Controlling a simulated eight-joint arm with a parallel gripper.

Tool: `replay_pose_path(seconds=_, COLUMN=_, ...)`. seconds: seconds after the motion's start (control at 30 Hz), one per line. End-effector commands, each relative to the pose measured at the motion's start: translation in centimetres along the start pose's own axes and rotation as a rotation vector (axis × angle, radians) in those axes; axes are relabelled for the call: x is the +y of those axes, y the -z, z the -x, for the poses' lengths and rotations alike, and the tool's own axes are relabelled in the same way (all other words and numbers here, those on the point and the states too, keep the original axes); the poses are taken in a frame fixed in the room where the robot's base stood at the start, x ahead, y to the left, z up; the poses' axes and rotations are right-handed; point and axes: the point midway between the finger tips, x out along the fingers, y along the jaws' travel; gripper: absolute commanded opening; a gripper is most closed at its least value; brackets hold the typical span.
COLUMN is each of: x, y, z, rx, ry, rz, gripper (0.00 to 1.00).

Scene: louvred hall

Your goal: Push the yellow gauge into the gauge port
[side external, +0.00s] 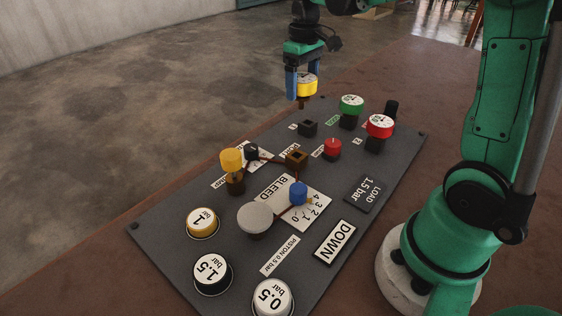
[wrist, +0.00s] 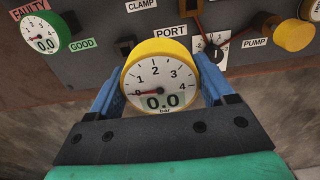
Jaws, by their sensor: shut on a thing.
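My gripper (side external: 302,88) is shut on the yellow gauge (side external: 307,84) and holds it in the air above the far edge of the dark panel. In the wrist view the yellow gauge (wrist: 160,84) sits between my two blue fingers, its white dial facing the camera and reading 0.0 bar. A brown square block with an opening (side external: 297,158), standing on the panel, looks like the gauge port. In the wrist view it shows partly at the top edge (wrist: 188,8), above the PORT label (wrist: 171,30). The gauge is apart from it.
A green gauge (side external: 351,105) and a red gauge (side external: 380,126) stand on the panel's far right. A black block (side external: 308,128) and a red knob (side external: 332,148) are near the port. A yellow pump knob (side external: 231,160), a blue knob (side external: 298,192) and a grey disc (side external: 255,219) rise nearer.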

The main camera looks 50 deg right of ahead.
Motion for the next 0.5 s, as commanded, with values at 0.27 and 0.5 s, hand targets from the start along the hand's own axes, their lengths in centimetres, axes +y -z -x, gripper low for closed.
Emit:
replay_pose_path(seconds=0.27, x=-4.8, y=-2.9, z=0.1, rx=0.000, ry=0.000, rz=0.001, gripper=0.00)
replay_pose_path(seconds=0.5, x=-5.1, y=-3.1, z=-1.6, rx=0.000, ry=0.000, rz=-0.001, gripper=0.00)
